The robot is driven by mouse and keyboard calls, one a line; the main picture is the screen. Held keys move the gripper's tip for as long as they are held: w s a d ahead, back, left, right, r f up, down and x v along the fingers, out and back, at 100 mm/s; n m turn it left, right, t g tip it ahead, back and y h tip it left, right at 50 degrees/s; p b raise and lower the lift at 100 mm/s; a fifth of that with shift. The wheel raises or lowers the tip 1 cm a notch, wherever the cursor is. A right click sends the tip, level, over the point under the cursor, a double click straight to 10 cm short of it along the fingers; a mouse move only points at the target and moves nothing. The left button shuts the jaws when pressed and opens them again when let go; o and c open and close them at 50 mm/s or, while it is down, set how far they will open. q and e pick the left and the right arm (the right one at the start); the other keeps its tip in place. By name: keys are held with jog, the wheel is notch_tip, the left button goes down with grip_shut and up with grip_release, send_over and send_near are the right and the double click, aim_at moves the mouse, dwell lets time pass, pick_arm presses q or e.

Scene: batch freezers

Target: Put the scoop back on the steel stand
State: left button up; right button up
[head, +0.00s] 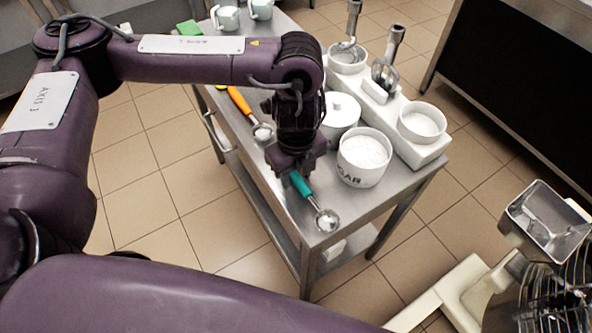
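A scoop with a teal handle (300,184) and a round steel bowl (327,220) is at the near end of the steel stand (375,205), a table with a lower shelf. My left gripper (293,172) points down over the rear of the teal handle and hides its end. The fingertips are too dark and covered to show whether they are closed on it. I cannot tell whether the scoop rests on the top or is just above it. A second scoop with an orange handle (239,100) lies farther back on the stand. My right gripper is out of view.
A white tub (364,172) with dark lettering stands right of the teal scoop, beside a lidded white pot (341,109). A white block (405,127) holds bowls and steel utensils. A machine with a steel hopper (547,220) is at lower right.

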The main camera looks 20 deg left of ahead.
aim_at(297, 177)
pick_arm(q)
jog(key=shift+r, duration=0.55)
notch_tip(297, 177, up, 11)
jog(key=shift+r+p, duration=0.15)
jog(key=shift+p, duration=0.95)
jog(key=shift+d, duration=0.1)
